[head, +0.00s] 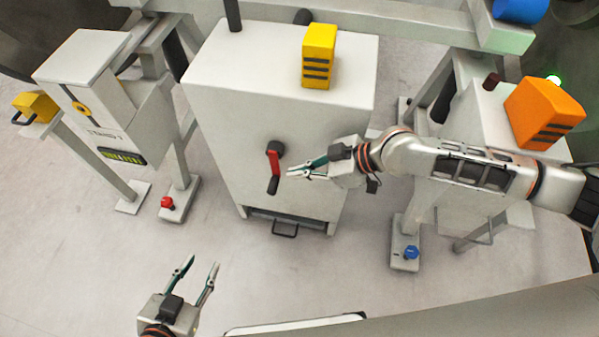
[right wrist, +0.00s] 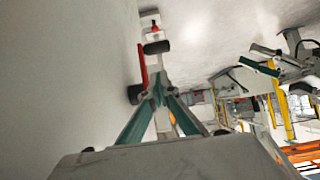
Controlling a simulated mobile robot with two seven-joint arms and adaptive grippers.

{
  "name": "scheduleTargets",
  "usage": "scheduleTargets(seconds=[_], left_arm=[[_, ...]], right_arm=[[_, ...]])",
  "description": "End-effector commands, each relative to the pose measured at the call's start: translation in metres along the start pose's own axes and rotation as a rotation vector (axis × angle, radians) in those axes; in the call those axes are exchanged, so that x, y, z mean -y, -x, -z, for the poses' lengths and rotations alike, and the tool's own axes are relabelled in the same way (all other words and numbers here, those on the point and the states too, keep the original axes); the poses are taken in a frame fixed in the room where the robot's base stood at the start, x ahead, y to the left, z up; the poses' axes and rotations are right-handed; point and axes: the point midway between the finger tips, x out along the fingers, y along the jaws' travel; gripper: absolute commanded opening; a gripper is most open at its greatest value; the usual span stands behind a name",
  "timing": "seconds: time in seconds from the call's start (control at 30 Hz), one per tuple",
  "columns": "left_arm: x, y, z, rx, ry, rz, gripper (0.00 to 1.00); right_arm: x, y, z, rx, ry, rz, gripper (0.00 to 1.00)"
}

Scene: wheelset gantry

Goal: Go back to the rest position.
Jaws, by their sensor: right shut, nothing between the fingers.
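My right gripper (head: 291,172) is in front of the white central cabinet (head: 225,130), with its arm reaching in from the right. Its fingers point left, close to a red-handled lever (head: 273,165) on the cabinet front. In the right wrist view the fingertips (right wrist: 160,95) come together with nothing between them, and the red handle (right wrist: 142,65) is just beyond, on the left. I cannot tell whether they touch. My left gripper (head: 201,262) is low in the head view, over bare floor, with its fingers spread and empty.
A yellow block (head: 318,55) stands on the cabinet top. A white stand (head: 85,70) is on the left, and an orange block (head: 543,112) is on the right. A red knob (head: 167,203) and a blue knob (head: 411,252) are on the stand feet. Floor at the lower left is clear.

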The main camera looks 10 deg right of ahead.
Motion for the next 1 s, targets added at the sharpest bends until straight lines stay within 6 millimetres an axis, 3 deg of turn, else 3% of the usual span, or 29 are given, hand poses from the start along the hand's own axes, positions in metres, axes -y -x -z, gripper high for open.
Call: scheduleTargets(seconds=[0.37, 0.7, 0.87, 1.0], left_arm=[[-0.001, -0.001, -0.002, 0.004, 0.002, -0.001, 0.34], [-0.001, 0.000, 0.000, -0.001, 0.005, 0.000, 0.34], [-0.001, 0.000, 0.001, -0.001, 0.005, 0.000, 0.34], [-0.001, 0.000, 0.001, -0.002, 0.005, 0.000, 0.34]], right_arm=[[0.006, -0.001, 0.002, -0.007, -0.001, 0.003, 0.00], [0.076, -0.030, 0.029, -0.171, -0.042, -0.018, 0.00], [0.097, -0.031, 0.040, -0.253, -0.094, -0.085, 0.00], [0.105, -0.023, 0.038, -0.301, -0.154, -0.172, 0.00]])
